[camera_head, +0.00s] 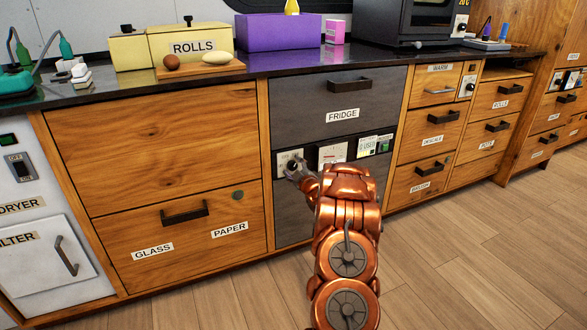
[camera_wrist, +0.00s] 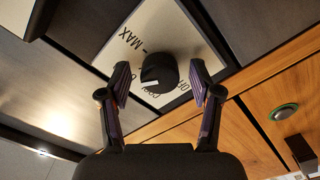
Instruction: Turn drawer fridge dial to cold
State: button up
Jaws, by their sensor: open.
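The drawer fridge dial (camera_wrist: 160,75) is a black round knob with a pale pointer mark, on a light plate (camera_wrist: 148,42) with lettering that includes "MAX" and what looks like "COLD". In the head view the dial (camera_head: 292,165) sits at the left of the panel strip below the grey drawer labelled FRIDGE (camera_head: 340,105). My gripper (camera_wrist: 160,88) is open, with one finger on each side of the dial. Both fingers look a little apart from it. In the head view my gripper (camera_head: 300,172) reaches the dial, and my copper arm hides the right part of the lower grey front.
A panel with a small green display (camera_head: 366,147) is right of the dial. The wooden drawer with GLASS and PAPER labels (camera_head: 180,240) is to the left, its handle (camera_head: 184,212) sticking out. Wooden drawers (camera_head: 430,140) stand to the right. The floor (camera_head: 480,250) in front is clear.

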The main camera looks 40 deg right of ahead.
jog(key=shift+s, duration=0.1)
jog(key=v, duration=1.2)
dwell(0.4)
